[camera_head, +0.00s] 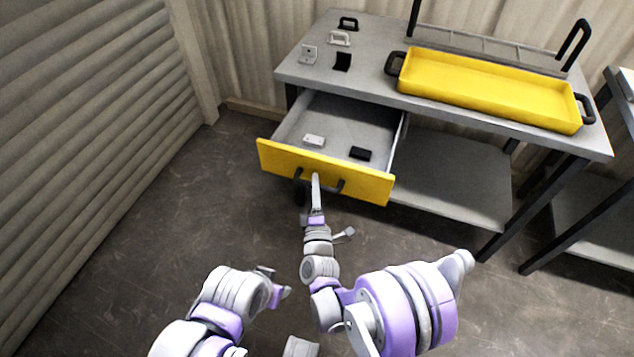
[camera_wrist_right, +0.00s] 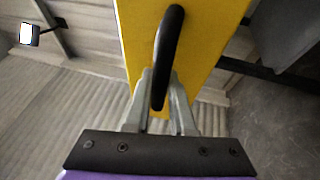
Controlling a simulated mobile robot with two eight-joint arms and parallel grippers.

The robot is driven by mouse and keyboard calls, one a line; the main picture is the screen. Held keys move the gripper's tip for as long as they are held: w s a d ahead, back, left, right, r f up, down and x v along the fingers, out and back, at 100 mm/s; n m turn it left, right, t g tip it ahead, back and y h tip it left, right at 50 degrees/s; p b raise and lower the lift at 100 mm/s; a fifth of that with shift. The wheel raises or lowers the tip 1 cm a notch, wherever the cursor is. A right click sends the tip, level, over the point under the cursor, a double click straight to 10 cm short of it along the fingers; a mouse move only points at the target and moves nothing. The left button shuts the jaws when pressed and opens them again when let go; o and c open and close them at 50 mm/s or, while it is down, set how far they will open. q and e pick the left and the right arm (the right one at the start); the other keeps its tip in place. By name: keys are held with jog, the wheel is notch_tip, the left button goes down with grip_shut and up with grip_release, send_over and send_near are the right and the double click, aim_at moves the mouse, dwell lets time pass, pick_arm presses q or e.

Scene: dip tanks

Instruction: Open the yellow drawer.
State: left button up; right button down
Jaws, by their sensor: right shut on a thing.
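The yellow drawer (camera_head: 358,183) stands pulled out from under the grey table, its inside showing. A white block (camera_head: 313,141) and a black block (camera_head: 360,153) lie in it. My right gripper (camera_head: 315,184) is at the black handle on the drawer's yellow front. In the right wrist view my right gripper (camera_wrist_right: 160,95) is shut on the black handle (camera_wrist_right: 172,38), with a finger on each side of it and the yellow front (camera_wrist_right: 205,30) behind. My left gripper (camera_head: 277,284) is low in the head view, away from the drawer; its fingers are too unclear to read.
A yellow tray (camera_head: 490,82) with black handles lies on the grey table (camera_head: 375,88). Several small brackets lie on the table's left part. A lower shelf (camera_head: 450,180) is right of the drawer. The floor (camera_head: 190,190) in front is clear. A ribbed wall (camera_head: 85,110) stands at the left.

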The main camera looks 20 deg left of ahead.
jog(key=c, duration=0.8)
grip_release()
jog(key=shift+o, duration=0.2)
jog(key=b+v, duration=0.4)
jog(key=v, duration=0.6)
jog(key=shift+s+f, duration=0.15)
jog(key=shift+s, duration=0.2)
